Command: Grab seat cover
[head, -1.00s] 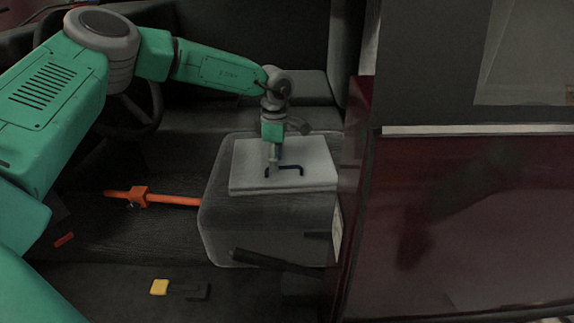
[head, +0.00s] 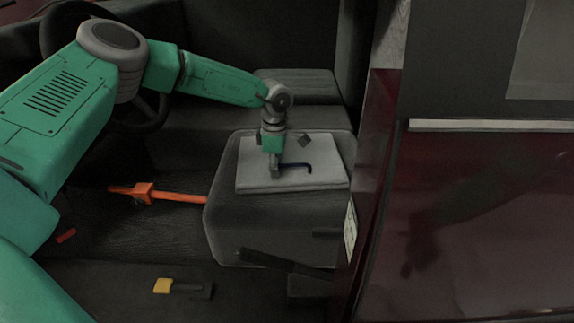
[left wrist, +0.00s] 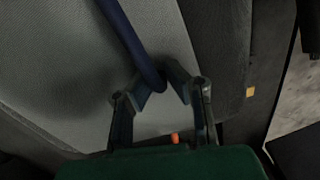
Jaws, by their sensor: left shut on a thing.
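The seat cover (head: 322,178) is a flat light grey pad lying on top of the dark seat (head: 230,215), with a dark blue bar handle (head: 296,164) on it. In the left wrist view the cover (left wrist: 165,40) and the handle (left wrist: 128,38) fill the upper left. My left gripper (head: 274,173) reaches down onto the cover and is shut on the left end of the handle. The fingers (left wrist: 163,86) close around the blue bar and hide its end. My right gripper is not in view.
An orange bar with a clamp (head: 143,193) lies left of the seat. A yellow and black buckle (head: 162,286) is on the floor in front. A dark red door panel (head: 470,220) stands close on the right. The steering wheel (head: 145,110) is behind my left arm.

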